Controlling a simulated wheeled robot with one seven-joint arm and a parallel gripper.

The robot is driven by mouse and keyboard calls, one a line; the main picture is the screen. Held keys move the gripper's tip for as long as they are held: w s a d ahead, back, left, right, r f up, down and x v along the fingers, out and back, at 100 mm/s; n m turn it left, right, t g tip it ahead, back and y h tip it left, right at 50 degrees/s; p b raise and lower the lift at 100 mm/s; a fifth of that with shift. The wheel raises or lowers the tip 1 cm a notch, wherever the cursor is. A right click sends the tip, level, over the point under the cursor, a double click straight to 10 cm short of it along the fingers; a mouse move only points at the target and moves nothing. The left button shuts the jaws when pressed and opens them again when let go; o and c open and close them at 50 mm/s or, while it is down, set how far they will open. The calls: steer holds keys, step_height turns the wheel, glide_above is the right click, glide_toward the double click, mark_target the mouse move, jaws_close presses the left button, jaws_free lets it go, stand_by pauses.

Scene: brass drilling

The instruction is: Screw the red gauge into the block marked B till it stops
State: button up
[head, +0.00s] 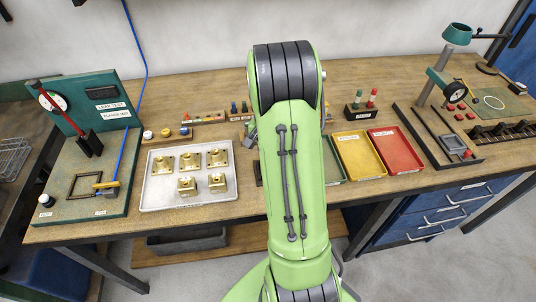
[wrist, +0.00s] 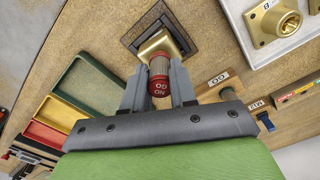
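In the wrist view my gripper (wrist: 159,84) has its two grey fingers on either side of the red gauge (wrist: 159,76), which carries white lettering, and looks shut on it. The gauge's far end meets a brass block (wrist: 154,44) seated in a dark square holder (wrist: 135,35). I cannot tell how deep the gauge sits. No letter shows on this block. Another brass block (wrist: 277,22), with a tag that looks like B, lies in the pale tray (wrist: 250,56). In the head view my arm hides the gripper, gauge and holder.
In the head view the tray (head: 150,190) holds several brass blocks (head: 189,186). Yellow (head: 360,155) and red (head: 397,150) trays stand right of my arm, with a green one (wrist: 88,88) beside them. A leak-test stand (head: 75,190) is at left. A wooden rack (wrist: 212,95) is near my gripper.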

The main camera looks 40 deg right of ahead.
steer(key=c, duration=0.3)
steer(key=m, duration=0.5)
jaws_close()
steer(key=m, duration=0.4)
steer(key=shift+f+m, duration=0.1)
steer(key=shift+m, duration=0.2)
steer(key=m, duration=0.3)
steer(key=o, duration=0.7)
jaws_free()
steer(key=shift+w, duration=0.1)
